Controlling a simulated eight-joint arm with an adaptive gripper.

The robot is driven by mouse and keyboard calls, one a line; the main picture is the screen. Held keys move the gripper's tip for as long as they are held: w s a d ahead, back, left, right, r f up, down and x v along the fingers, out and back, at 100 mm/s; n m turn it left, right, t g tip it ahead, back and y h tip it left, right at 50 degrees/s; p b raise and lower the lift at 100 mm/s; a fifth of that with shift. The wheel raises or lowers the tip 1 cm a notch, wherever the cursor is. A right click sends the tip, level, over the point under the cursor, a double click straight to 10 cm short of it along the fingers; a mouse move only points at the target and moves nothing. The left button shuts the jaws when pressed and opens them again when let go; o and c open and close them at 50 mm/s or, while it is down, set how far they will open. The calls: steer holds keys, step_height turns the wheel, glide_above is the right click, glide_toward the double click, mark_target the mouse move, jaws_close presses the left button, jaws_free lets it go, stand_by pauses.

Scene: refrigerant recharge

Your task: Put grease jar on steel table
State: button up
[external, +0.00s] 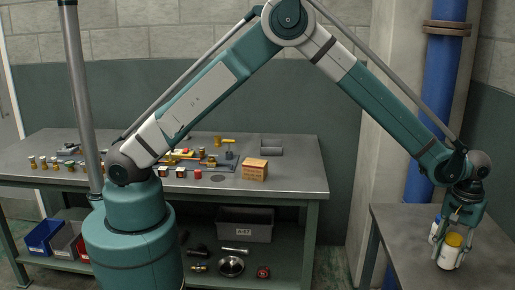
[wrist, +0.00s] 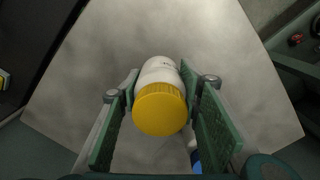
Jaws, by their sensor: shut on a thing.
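The grease jar (external: 450,251) is white with a yellow lid. My gripper (external: 449,260) is shut on it over the grey metal table (external: 399,226) at the right of the external view. In the wrist view the jar (wrist: 160,104) shows lid towards the camera, between the two green finger pads of my gripper (wrist: 165,112). The pale tabletop (wrist: 225,50) lies beneath and around it. The jar looks upright and at or very near the tabletop; I cannot tell whether its base touches.
A long workbench (external: 300,181) at the left holds fittings, tools and a cardboard box (external: 254,169). A blue pipe (external: 440,75) rises behind the right table.

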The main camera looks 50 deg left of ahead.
mark_target(454, 237)
steer(key=shift+f, duration=1.05)
steer(key=shift+f, duration=0.2)
steer(key=o, duration=1)
steer(key=shift+r, duration=0.15)
step_height(454, 237, up, 12)
steer(key=shift+r, duration=0.1)
